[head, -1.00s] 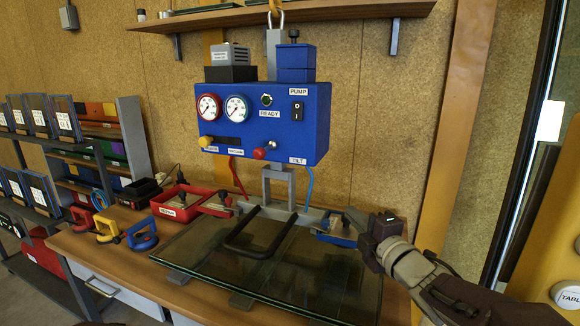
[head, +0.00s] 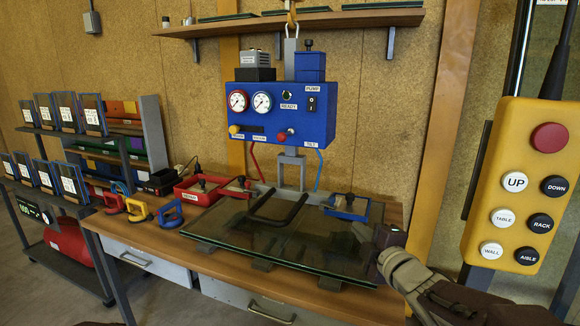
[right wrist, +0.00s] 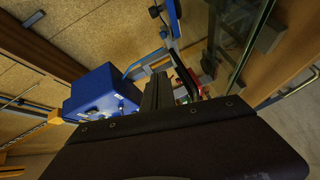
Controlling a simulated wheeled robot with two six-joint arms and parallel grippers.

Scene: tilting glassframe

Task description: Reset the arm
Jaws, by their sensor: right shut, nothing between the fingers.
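My right gripper (head: 362,233) is shut and empty. It is at the right edge of the glass pane (head: 300,247), in front of the small blue tray (head: 347,207); I cannot tell whether it is above the glass or beside it. In the right wrist view its dark fingers (right wrist: 157,93) lie together, with the blue pump box (right wrist: 98,92) to their left and the glass (right wrist: 237,35) at upper right. My left gripper is not in view.
A blue pump box (head: 282,112) hangs over the wooden bench (head: 170,238). A black handle (head: 278,208) lies over the glass. Red trays (head: 201,190) and suction cups (head: 170,214) stand left. A yellow button pendant (head: 522,185) hangs at right, near my right arm.

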